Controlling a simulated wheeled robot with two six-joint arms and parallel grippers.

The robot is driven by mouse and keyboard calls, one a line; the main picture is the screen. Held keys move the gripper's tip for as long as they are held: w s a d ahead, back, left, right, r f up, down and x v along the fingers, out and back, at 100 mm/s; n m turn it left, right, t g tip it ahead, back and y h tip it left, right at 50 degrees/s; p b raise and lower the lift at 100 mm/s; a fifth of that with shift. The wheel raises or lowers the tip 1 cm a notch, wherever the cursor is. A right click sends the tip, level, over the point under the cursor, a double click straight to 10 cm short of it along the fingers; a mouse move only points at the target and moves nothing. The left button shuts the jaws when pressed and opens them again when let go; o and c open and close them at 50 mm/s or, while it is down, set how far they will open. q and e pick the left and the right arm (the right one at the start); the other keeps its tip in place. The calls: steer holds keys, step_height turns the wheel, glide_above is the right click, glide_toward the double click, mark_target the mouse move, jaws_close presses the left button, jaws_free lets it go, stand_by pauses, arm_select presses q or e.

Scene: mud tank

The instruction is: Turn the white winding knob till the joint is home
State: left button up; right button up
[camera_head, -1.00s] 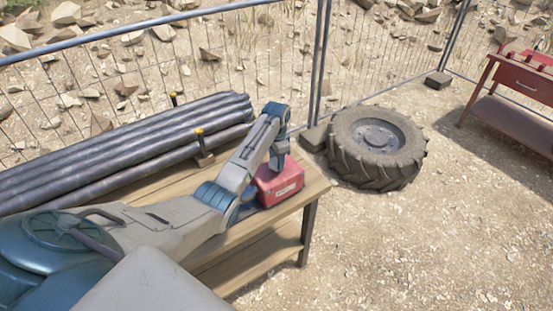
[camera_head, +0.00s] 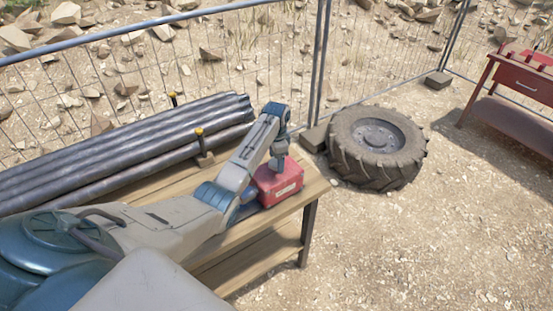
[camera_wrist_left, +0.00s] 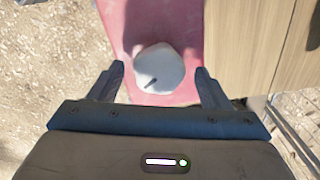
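A red box (camera_head: 278,184) with a pale label stands near the right end of the wooden table. In the left wrist view the white winding knob (camera_wrist_left: 160,66) sits on the red box top (camera_wrist_left: 125,22). It is rounded, many-sided, with a short dark mark. My left gripper (camera_head: 279,165) points down over the box in the head view. In the left wrist view its fingers (camera_wrist_left: 160,70) are spread either side of the knob, with a visible gap at each side. The knob is hidden by the gripper in the head view. My right gripper is not in view.
Long dark pipes (camera_head: 120,140) lie along the back of the wooden table (camera_head: 240,240), by yellow-topped posts (camera_head: 199,132). A wire fence (camera_head: 170,60) runs behind. A big tyre (camera_head: 378,145) lies right of the table. A red bench (camera_head: 520,85) stands far right. Gravel between is clear.

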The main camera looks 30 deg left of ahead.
mark_target(276, 161)
arm_select(q)
step_height(276, 161, up, 11)
steer(key=b, duration=0.4)
steer(key=shift+f, duration=0.15)
stand_by(0.6)
